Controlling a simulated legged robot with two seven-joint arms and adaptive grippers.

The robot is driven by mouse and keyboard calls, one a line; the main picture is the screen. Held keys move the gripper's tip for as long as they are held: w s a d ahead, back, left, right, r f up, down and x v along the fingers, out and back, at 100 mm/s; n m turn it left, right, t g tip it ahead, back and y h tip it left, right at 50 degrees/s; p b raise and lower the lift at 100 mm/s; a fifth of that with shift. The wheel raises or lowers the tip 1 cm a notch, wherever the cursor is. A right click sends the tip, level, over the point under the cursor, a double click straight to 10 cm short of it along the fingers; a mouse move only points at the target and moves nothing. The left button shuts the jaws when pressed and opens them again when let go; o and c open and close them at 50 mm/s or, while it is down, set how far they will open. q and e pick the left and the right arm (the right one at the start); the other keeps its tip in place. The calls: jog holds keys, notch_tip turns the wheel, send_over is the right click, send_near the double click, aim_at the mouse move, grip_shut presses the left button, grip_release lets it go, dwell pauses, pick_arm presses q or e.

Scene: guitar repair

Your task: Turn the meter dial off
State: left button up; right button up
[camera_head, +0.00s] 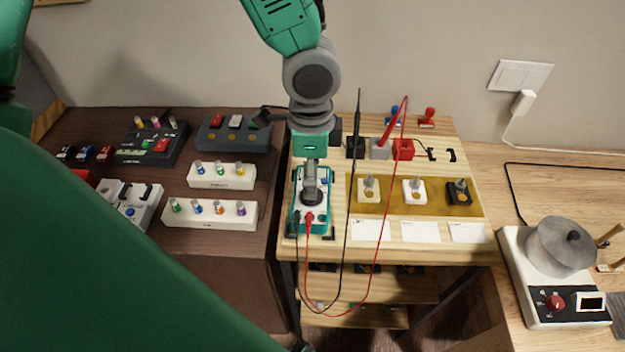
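The meter (324,220) is a teal-edged handheld unit with a white face, lying on the light wooden table. Its dark round dial (311,199) is at the middle of the face, largely covered by my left gripper. My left gripper (311,188) points down over the meter, its narrow grey fingers at or just above the dial. I cannot tell whether they touch the dial or are closed on it. The dial's pointer and the meter's display cannot be read. My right gripper is not in view.
Black and red leads (370,268) loop from the meter over the table's front edge. A yellow mat (390,205) with several knobbed switches lies right of it. Effect pedals (212,214) fill the dark table at left. A hotplate with a pot (560,247) stands at right.

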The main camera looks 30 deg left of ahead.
pick_arm(q)
notch_tip(320, 180, up, 3)
jog(key=shift+r, duration=0.2)
jog(key=shift+s, duration=0.1)
dwell(0.5)
